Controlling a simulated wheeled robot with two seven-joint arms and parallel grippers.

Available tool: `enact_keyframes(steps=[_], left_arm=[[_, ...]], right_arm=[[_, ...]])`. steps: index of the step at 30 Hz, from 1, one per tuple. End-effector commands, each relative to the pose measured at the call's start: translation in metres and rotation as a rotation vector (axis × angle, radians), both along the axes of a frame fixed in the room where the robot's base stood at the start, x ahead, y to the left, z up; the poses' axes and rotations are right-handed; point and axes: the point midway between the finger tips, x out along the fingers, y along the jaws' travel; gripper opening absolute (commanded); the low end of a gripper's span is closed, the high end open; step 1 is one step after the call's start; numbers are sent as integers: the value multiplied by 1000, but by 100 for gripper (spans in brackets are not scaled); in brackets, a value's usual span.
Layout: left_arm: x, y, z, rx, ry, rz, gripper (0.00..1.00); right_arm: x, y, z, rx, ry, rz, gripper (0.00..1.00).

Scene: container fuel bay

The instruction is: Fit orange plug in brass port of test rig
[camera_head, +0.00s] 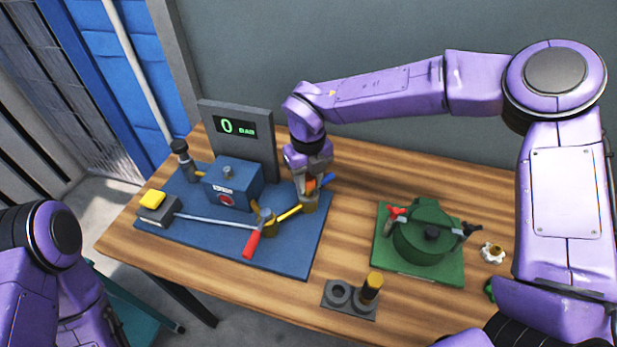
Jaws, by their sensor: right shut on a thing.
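The test rig is a blue base plate (215,250) with a blue box, pipes and a grey panel reading 0 BAR (240,128). The brass port (309,203) stands at the right end of its yellow pipe. My right gripper (309,180) points down directly above the port, shut on the orange plug (311,185). Only a little orange shows between the fingers. The plug's lower end is hidden, so I cannot tell whether it is inside the port or just above it. My left arm is at the left edge; its gripper is not in view.
A red-handled lever (252,244) lies at the rig's front, and a blue handle (328,180) is close beside my right gripper.

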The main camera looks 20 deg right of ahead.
Motion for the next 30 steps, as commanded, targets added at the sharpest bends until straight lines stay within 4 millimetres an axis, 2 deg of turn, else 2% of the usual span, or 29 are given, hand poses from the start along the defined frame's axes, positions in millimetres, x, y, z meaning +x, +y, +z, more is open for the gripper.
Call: enact_keyframes(steps=[16, 27, 28, 30], left_arm=[[0, 0, -5, 0, 0, 0, 62], [0, 0, -1, 0, 0, 0, 62], [0, 0, -1, 0, 0, 0, 62], [0, 0, -1, 0, 0, 0, 62]], right_arm=[[0, 0, -9, 0, 0, 0, 0], [0, 0, -9, 0, 0, -1, 0], [0, 0, -8, 0, 0, -1, 38], [0, 0, -8, 0, 0, -1, 61]])
